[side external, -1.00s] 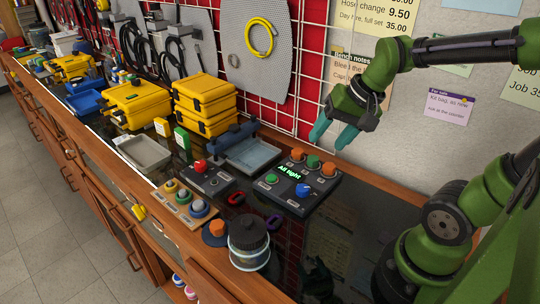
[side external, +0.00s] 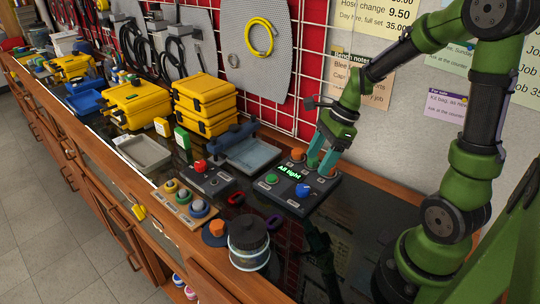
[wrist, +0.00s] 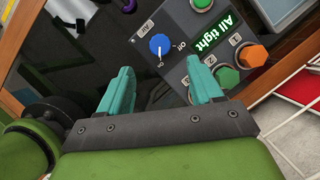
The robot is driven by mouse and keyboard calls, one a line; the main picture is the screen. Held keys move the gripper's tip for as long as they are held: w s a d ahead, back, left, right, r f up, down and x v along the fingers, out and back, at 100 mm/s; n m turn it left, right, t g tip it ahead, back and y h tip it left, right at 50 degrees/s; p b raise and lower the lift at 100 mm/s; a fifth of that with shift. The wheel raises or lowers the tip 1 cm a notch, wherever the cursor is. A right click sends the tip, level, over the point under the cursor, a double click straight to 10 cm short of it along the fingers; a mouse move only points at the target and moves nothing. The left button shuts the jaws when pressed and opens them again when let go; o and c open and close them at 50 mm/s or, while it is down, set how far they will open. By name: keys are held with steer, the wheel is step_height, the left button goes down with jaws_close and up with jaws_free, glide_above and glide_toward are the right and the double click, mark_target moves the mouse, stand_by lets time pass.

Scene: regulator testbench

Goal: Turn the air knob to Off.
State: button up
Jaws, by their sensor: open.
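The blue air knob (side external: 303,190) sits on the dark test panel (side external: 300,206), near its front right. In the wrist view the blue knob (wrist: 160,46) shows beyond and roughly between my fingertips. Its white mark points toward the "On" label, with "Off" to its right. The panel's lit display (wrist: 211,35) reads "All tight". My gripper (side external: 320,167) is open and empty, pointing down over the panel's back right part. Its fingers partly hide the knobs there. It also shows in the wrist view (wrist: 158,66), apart from the blue knob.
Orange (wrist: 252,55) and green (wrist: 227,76) hexagonal knobs stand close to my right finger in the wrist view. A smaller box with a red knob (side external: 200,166) and a lidded jar (side external: 248,243) stand to the panel's left and front. The dark bench right of the panel is fairly clear.

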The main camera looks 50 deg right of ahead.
mark_target(303, 187)
steer(key=x, duration=0.8)
steer(key=shift+a+f, duration=0.1)
steer(key=shift+f, duration=0.25)
steer(key=c, duration=1.1)
steer(key=shift+o, duration=0.2)
